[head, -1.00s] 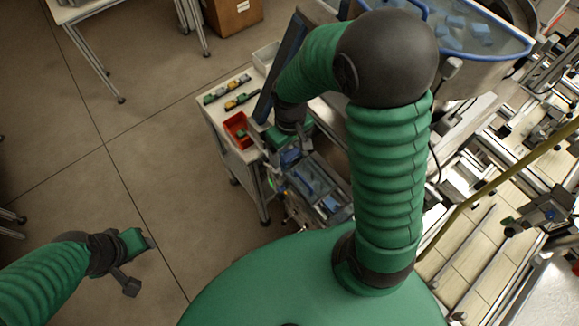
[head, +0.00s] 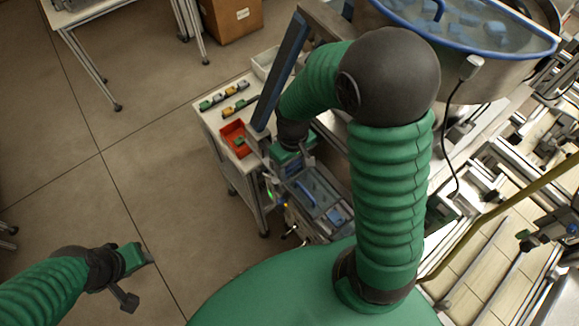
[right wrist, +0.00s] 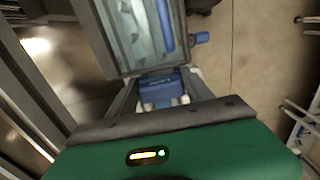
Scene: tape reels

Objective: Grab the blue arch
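In the right wrist view a blue block-like piece (right wrist: 162,88), which may be the blue arch, lies between the fingers of my right gripper (right wrist: 163,82). The fingers stand apart on either side of it; I cannot tell whether they touch it. Its arch shape is not clear from this angle. In the head view my right gripper (head: 298,166) points down at the near end of a grey tray unit (head: 318,188) with blue parts, and its fingertips are mostly hidden. My left gripper (head: 146,259) hangs over bare floor at lower left, away from everything; its fingers are too small to read.
A white cart (head: 212,118) carries a red bin (head: 233,137) and rows of small coloured pieces, left of my right gripper. A big metal bowl (head: 462,62) with blue pieces stands upper right. Rails and machinery fill the right side.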

